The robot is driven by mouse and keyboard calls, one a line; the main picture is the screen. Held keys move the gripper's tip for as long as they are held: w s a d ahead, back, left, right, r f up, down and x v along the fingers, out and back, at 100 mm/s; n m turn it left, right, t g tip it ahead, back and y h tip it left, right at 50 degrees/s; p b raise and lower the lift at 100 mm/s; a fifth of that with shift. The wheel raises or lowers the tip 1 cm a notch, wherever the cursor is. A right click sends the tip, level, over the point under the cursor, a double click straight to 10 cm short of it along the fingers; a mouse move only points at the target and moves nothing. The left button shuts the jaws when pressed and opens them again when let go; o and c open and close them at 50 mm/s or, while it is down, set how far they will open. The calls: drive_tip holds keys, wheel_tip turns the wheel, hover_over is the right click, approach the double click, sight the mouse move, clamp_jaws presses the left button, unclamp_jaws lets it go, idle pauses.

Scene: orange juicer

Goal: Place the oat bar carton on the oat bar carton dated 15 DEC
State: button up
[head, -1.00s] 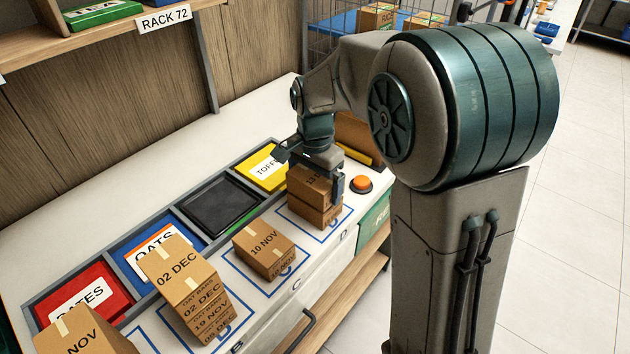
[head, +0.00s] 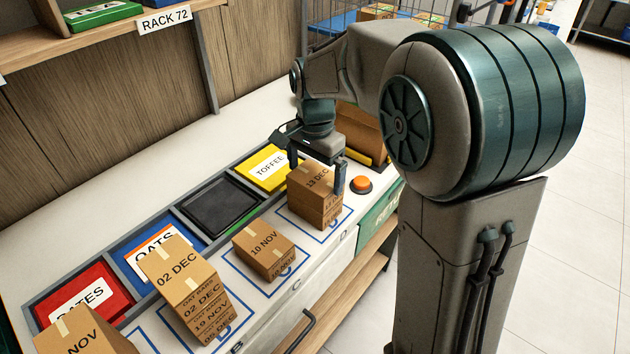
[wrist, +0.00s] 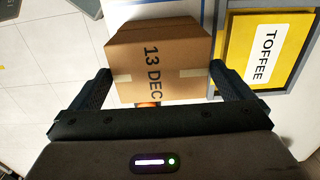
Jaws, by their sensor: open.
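The oat bar carton marked 13 DEC (head: 313,183) sits on top of another brown carton (head: 326,219) in a blue-outlined spot near the counter's right end. The lower carton's date cannot be read, so I cannot confirm it is 15 DEC. My gripper (head: 315,168) is open above the stack, its fingers on either side of the top carton's upper part. In the wrist view, the 13 DEC carton (wrist: 160,52) lies between the spread fingers (wrist: 160,72), with a visible gap at the left finger; the right finger is close to its edge.
A 10 NOV carton (head: 263,247) and a 02 DEC stack (head: 178,270) stand to the left. An orange button (head: 362,185) is right beside the stack. Behind are the yellow TOFFEE bin (head: 268,166) and a black tray (head: 217,207).

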sight(318, 179)
wheel_tip(318, 179, up, 8)
drive_tip(key=shift+f, duration=0.15)
drive_tip(key=shift+d+r, duration=0.1)
drive_tip(key=shift+r, duration=0.15)
drive_tip(key=s+d+f+n+t, duration=0.1)
drive_tip(key=s+d+f+n, duration=0.2)
drive_tip(key=s, duration=0.6)
drive_tip(key=s+d+f+n+t, duration=0.2)
drive_tip(key=s+d+f+n, duration=0.2)
drive_tip(key=s, duration=0.5)
drive_tip(key=d+n, duration=0.2)
drive_tip(key=shift+s+d, duration=0.3)
drive_tip(key=shift+s, duration=0.1)
